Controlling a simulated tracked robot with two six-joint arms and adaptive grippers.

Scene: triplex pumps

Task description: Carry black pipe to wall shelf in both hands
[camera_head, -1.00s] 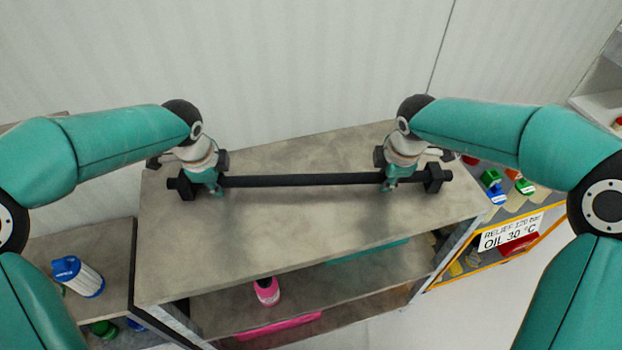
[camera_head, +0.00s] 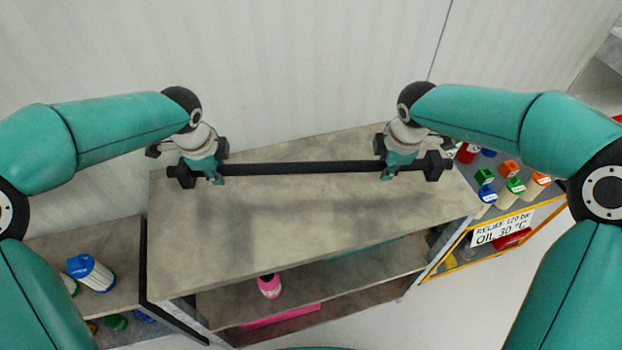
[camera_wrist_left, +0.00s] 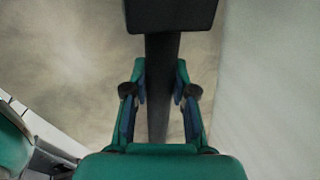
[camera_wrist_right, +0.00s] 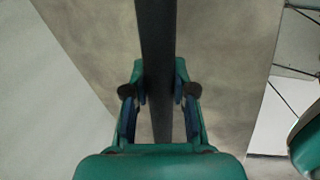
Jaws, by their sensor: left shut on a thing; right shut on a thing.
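The black pipe (camera_head: 300,168) with a block-like end at each side spans between my two grippers above the top of the grey shelf (camera_head: 330,222) in the head view. My left gripper (camera_head: 217,179) is shut on the pipe near its left end. My right gripper (camera_head: 388,174) is shut on it near its right end. The left wrist view shows the pipe (camera_wrist_left: 160,70) between the fingers, with the dark end block beyond them. The right wrist view shows the pipe (camera_wrist_right: 156,50) between the fingers too. A shadow lies on the shelf top below the pipe.
A pink bottle (camera_head: 269,286) stands on the lower shelf level. A lower unit at left holds a white and blue filter (camera_head: 92,272). At right, a yellow-edged rack carries several coloured items and a sign (camera_head: 502,228). A pale wall (camera_head: 300,70) rises behind.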

